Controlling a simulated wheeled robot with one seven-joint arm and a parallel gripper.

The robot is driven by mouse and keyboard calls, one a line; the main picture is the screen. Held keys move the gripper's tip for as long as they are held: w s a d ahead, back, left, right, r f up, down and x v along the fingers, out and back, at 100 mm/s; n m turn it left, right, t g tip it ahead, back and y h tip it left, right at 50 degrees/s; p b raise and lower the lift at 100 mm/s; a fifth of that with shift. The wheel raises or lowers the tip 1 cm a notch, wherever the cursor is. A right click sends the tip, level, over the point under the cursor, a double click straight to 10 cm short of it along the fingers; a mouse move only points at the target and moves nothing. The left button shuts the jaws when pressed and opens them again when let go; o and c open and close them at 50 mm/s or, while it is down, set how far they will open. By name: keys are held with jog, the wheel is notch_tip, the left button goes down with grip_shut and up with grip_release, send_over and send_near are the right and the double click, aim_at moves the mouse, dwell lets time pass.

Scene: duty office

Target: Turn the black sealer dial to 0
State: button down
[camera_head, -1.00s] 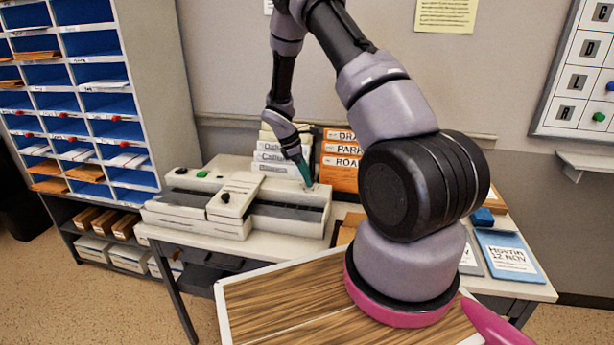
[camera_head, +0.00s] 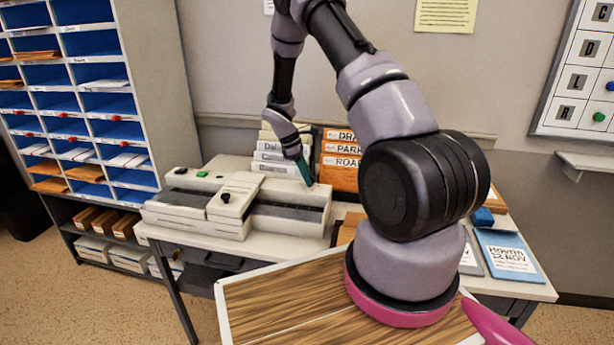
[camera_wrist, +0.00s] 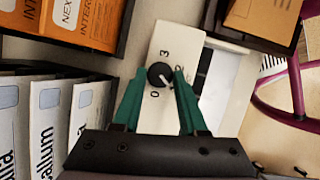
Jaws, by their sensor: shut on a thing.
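The black sealer dial (camera_wrist: 160,75) is a small round knob with a white pointer mark, on a pale panel printed with 0, 2 and 3. In the wrist view the pointer points toward the lower right, away from the 0 below the dial. My gripper (camera_wrist: 159,73) has its two green fingers on either side of the dial, shut on it. In the head view my gripper (camera_head: 308,182) reaches down to the right end of the long pale sealer (camera_head: 290,222); the dial is mostly hidden there.
White binders (camera_head: 272,170) and orange binders (camera_head: 340,162) stand close behind my gripper. A blue-covered booklet (camera_head: 508,256) lies at the table's right. A wooden-topped surface (camera_head: 270,305) is in front.

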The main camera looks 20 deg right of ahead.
jog(key=m, duration=0.2)
jog(key=m+g+y, duration=0.1)
jog(key=m, duration=0.2)
jog(key=shift+w+d+g, duration=0.2)
jog(key=shift+g, duration=0.1)
jog(key=m+y, duration=0.1)
jog(key=m, duration=0.1)
jog(key=m+g+y, duration=0.1)
jog(key=m, duration=0.2)
jog(key=shift+w+d+m, duration=0.1)
jog(key=shift+d+m, duration=0.05)
jog(key=shift+m, duration=0.15)
jog(key=shift+c, duration=2.2)
grip_release()
jog(key=d+v, duration=0.1)
jog(key=v, duration=0.9)
jog(key=shift+a+r, duration=0.4)
jog(key=shift+r, duration=0.05)
jog(key=shift+w, duration=0.15)
